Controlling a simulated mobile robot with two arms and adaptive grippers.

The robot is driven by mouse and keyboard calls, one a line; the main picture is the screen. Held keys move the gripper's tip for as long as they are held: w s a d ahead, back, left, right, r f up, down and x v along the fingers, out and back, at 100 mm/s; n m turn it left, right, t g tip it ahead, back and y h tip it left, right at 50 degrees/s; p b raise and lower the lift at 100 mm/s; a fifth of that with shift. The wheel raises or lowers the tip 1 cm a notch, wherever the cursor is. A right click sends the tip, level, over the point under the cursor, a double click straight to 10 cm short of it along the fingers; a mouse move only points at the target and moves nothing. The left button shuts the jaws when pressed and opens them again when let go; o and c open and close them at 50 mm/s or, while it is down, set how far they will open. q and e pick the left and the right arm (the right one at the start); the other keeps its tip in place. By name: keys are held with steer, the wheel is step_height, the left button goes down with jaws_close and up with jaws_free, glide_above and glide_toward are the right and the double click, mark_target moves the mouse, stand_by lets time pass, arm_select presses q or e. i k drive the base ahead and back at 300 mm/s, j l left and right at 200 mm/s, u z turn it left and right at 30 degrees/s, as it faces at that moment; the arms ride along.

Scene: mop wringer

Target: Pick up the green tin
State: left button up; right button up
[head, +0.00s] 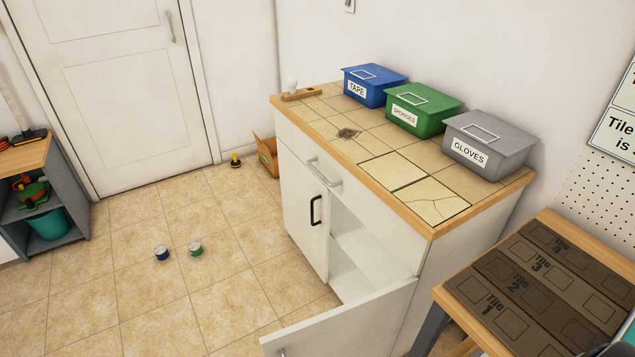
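A green lidded box (424,108) labelled SPONGES stands on the tiled cabinet top, between a blue box (374,85) labelled TAPE and a grey box (489,143) labelled GLOVES. Its lid is shut and has a wire handle. A small round green can (195,248) also stands on the floor, just right of a small blue can (162,253). I cannot tell from the picture which of the two green things is the tin. Neither of my grippers shows in the head view.
The white cabinet (304,214) has an open door (345,318) swung out low at the front. A slotted table (545,275) marked Tile 1 to Tile 4 stands at right. An open cardboard box (267,155) sits by the wall. The floor around the cans is clear.

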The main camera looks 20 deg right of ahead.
mark_target(196, 249)
steer(key=z, duration=1.05)
steer(key=u, duration=1.25)
steer(key=i+j, duration=0.1)
steer(key=j, duration=0.25)
steer(key=i+j, duration=0.15)
steer(key=j, duration=0.25)
steer(key=i+j+z, duration=0.1)
steer(key=j, duration=0.25)
steer(key=i+j, duration=0.1)
steer(key=j, duration=0.3)
steer(key=i+j+z, duration=0.1)
steer(key=i+j, duration=0.15)
steer(key=i, duration=0.3)
steer(key=i+j+z, duration=0.15)
steer(key=i+j, duration=0.15)
steer(key=i, duration=0.2)
steer(key=i+j+z, duration=0.1)
steer(key=i+j, duration=0.3)
steer(key=i, duration=0.1)
